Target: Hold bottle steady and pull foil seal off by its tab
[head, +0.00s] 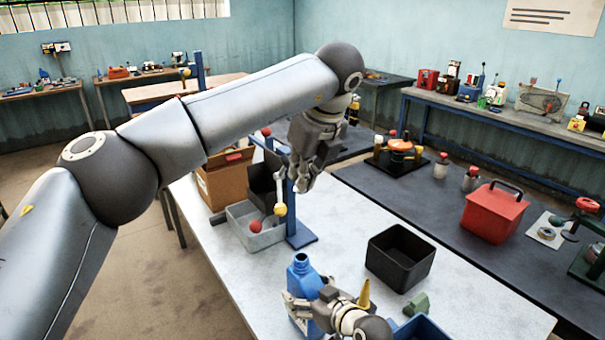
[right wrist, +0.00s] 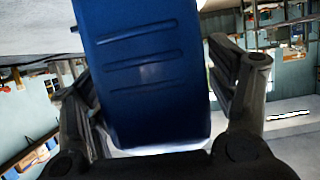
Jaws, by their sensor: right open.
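A blue bottle (head: 301,272) stands upright near the front edge of the white table, its neck up. No foil seal or tab can be made out on its mouth at this size. My right gripper (head: 302,312) is open at the bottle's lower body. In the right wrist view the blue bottle (right wrist: 147,75) stands between its two spread fingers (right wrist: 160,105), with a gap clear on the right side. My left gripper (head: 303,183) is raised above the table, beyond the bottle, beside the blue tool stand. Whether its fingers are open or shut is unclear.
A blue stand (head: 300,235) with hanging tools and a grey tray (head: 240,238) are behind the bottle. A black bin (head: 400,257) stands to the right. A yellow funnel (head: 364,294) and a green item (head: 416,305) are near my right gripper.

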